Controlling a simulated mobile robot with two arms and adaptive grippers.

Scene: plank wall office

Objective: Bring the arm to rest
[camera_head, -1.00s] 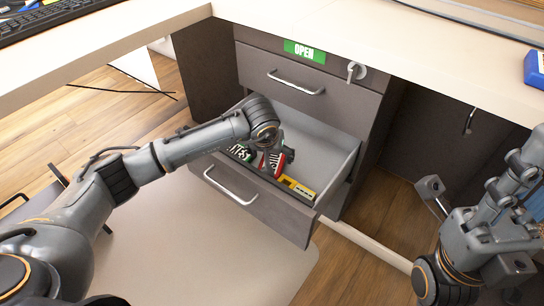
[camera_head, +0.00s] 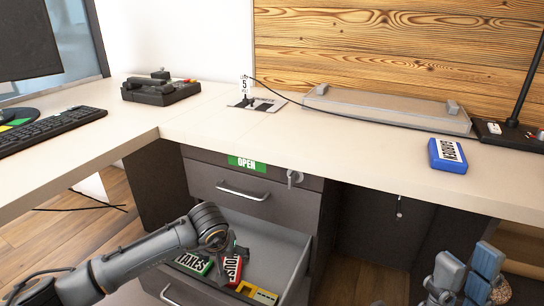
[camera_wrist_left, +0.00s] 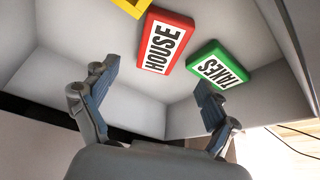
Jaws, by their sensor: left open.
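My left arm reaches in from the left in the head view, with its gripper (camera_head: 226,258) over the open lower drawer (camera_head: 296,262). In the left wrist view the gripper (camera_wrist_left: 154,103) is open and empty, its two fingers well apart. Inside the drawer lie a red HOUSE box (camera_wrist_left: 165,41), a green TAXES box (camera_wrist_left: 220,66) and part of a yellow object (camera_wrist_left: 131,6). The fingers appear clear of these boxes. My right gripper (camera_head: 466,270) is at the lower right of the head view, cut off by the frame edge; its opening is unclear.
The upper drawer (camera_head: 224,180), under a green OPEN label (camera_head: 246,163), is shut, with a key (camera_head: 294,177) beside it. The desk top holds a keyboard (camera_head: 50,132), a dark device (camera_head: 160,90), a blue box (camera_head: 447,155) and a grey tray (camera_head: 388,108).

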